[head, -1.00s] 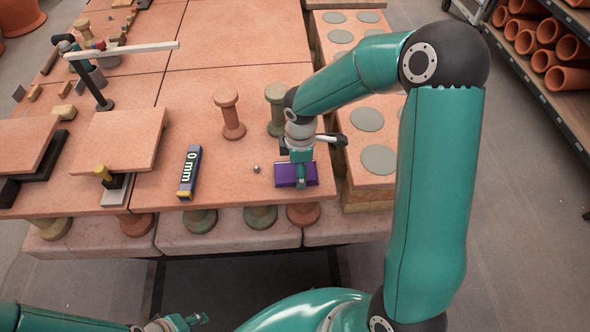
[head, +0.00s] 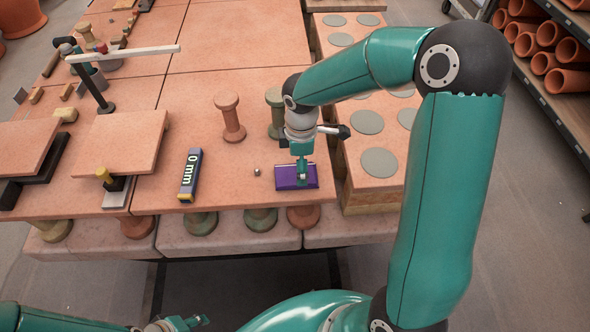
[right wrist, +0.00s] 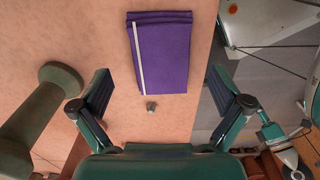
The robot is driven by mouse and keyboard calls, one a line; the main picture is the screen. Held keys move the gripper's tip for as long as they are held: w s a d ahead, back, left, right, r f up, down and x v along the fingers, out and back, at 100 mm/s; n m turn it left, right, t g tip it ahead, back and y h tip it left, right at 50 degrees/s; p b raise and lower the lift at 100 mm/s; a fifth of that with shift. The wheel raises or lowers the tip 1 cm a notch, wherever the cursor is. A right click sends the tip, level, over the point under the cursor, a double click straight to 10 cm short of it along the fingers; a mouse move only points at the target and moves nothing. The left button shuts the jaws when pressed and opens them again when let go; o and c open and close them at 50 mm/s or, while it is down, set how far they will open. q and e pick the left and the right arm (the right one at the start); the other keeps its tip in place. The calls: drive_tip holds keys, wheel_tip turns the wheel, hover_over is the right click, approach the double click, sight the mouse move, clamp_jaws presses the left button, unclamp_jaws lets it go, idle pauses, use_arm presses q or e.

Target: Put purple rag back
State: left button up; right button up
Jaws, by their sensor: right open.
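The purple rag (head: 283,180) lies folded flat near the front edge of the terracotta table, right of centre in the head view. In the right wrist view the rag (right wrist: 172,60) shows a pale stripe along its left side. My right gripper (head: 303,178) is above the rag in the head view and hides part of it. In the right wrist view its fingers (right wrist: 158,95) are spread apart with nothing between them holding cloth. My left gripper (head: 190,321) is low at the bottom edge, away from the table; its jaw opening is unclear.
A block marked "0 mm" (head: 190,174) lies farther left. A reddish spool (head: 230,118) and a green spool (head: 275,112) stand behind. Pale discs (head: 379,160) lie on slabs to the right.

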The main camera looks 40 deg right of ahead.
use_arm(q)
drive_tip(key=shift+r+p, duration=0.35)
drive_tip(key=shift+r, duration=0.05)
use_arm(e)
wheel_tip(320, 180, up, 8)
drive_tip(key=shift+s, duration=0.1)
